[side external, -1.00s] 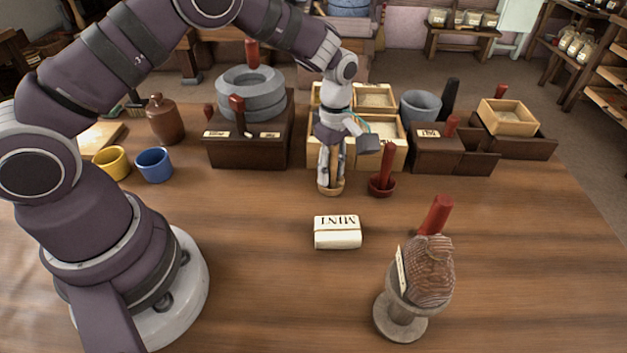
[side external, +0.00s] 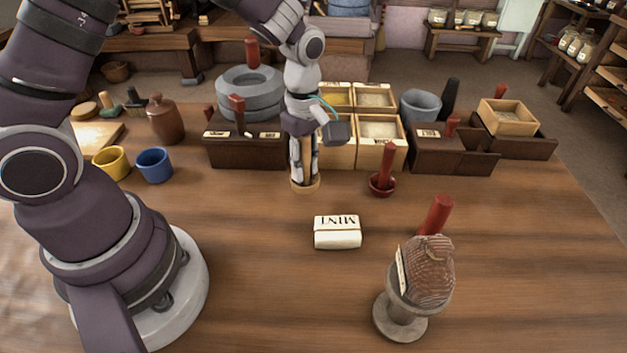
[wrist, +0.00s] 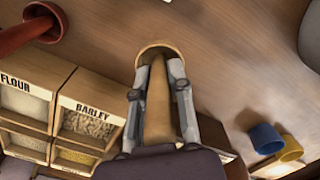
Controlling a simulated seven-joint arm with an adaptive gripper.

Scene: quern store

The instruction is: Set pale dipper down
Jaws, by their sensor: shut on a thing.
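The pale dipper (side external: 305,186) is a light wooden cup with an upright handle. My gripper (side external: 305,165) is shut on its handle, and the dipper hangs upright from it in the side view. In the wrist view the dipper (wrist: 158,100) runs between the two fingers of my gripper (wrist: 158,85), with its round cup at the far end over the wooden table. I cannot tell whether the cup touches the table. A red dipper (side external: 382,182) with an upright handle stands to its right, apart from it.
Behind stand grain boxes (side external: 380,155), a dark drawer box (side external: 245,152) and a stone quern (side external: 250,95). Blue (side external: 154,165) and yellow (side external: 111,163) cups are left. A mint packet (side external: 338,232) and a sack on a stand (side external: 428,270) are nearer. Bare table lies between.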

